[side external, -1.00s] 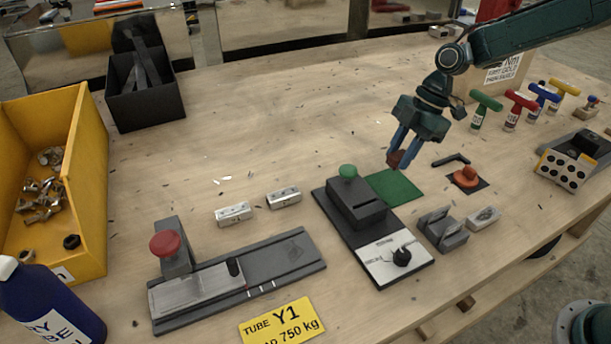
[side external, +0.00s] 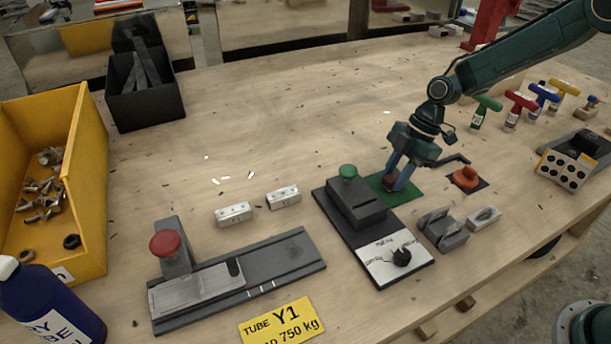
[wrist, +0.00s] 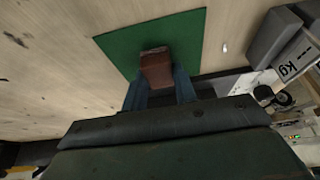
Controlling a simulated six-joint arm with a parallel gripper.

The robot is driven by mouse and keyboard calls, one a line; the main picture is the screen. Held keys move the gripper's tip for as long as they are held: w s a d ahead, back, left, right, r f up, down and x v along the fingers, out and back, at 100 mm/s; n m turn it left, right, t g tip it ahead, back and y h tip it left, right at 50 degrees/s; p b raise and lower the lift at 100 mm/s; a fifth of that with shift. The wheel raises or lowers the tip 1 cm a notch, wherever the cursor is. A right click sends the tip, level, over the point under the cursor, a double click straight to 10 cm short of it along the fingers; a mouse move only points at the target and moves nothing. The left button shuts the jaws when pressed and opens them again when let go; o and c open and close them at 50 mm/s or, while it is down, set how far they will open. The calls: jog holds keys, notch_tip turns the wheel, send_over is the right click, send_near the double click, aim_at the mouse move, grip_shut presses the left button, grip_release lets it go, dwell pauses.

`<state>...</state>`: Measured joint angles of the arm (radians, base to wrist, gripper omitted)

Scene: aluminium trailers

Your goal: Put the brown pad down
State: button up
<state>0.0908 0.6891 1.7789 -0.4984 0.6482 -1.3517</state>
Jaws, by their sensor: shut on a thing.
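The brown pad (side external: 390,181) is a small dark reddish-brown block. My gripper (side external: 396,180) is shut on it, with the blue fingers on either side. The pad is at or just above the green mat (side external: 410,186); I cannot tell whether it touches. In the wrist view the pad (wrist: 157,68) sits between my fingertips (wrist: 158,82), over the near part of the green mat (wrist: 190,28). My fingers hide part of the mat.
A dark device with a green knob (side external: 348,172) stands just left of the mat. An orange knob (side external: 466,178) and a black hex key (side external: 452,160) lie to the right. Grey blocks (side external: 442,230) are in front. The wood bench (side external: 290,110) is clear behind.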

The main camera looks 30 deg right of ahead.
jog(key=shift+f, duration=0.15)
jog(key=o, duration=0.9)
jog(key=shift+v, duration=6.2)
